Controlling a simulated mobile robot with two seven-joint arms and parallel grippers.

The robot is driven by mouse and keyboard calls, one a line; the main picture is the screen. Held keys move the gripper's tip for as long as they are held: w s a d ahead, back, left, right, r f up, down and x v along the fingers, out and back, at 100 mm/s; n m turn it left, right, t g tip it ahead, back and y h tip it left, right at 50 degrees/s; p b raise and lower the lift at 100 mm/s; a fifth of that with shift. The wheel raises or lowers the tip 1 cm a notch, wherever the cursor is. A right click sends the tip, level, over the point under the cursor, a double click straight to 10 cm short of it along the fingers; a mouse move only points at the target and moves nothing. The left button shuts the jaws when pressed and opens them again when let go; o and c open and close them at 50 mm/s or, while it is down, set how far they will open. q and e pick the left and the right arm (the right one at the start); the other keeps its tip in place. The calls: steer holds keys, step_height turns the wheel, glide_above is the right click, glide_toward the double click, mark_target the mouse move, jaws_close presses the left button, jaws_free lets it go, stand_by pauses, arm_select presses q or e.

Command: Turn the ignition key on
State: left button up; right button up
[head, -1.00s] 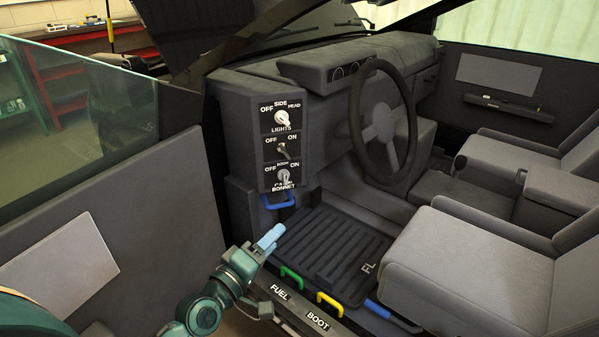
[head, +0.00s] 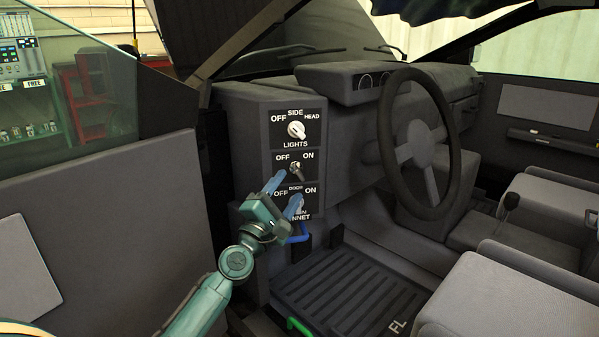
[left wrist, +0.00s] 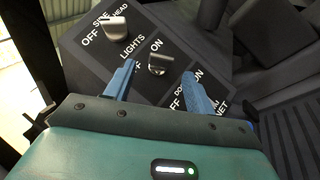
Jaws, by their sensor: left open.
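The ignition key (head: 296,167) sits in the middle OFF/ON plate of the dark switch panel, left of the steering wheel. It also shows in the left wrist view (left wrist: 160,63), where I cannot tell for sure which mark it points to. My left gripper (head: 284,195) is open and empty in front of the panel, just below the key in the head view. In the left wrist view its two blue fingers appear on either side of the key, with no contact visible. The fingers partly cover the lowest plate. My right gripper is in no view.
A lights knob (head: 296,130) is above the key, and a lower switch for the bonnet is beneath it, partly hidden by my fingers. The steering wheel (head: 389,187) is to the right. The open door (head: 130,245) is to the left. A blue handle (head: 301,236) is below the panel.

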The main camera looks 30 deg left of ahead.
mark_target(298, 175)
arm_select(q)
steer(key=x, duration=0.6)
steer(key=shift+w, duration=0.2)
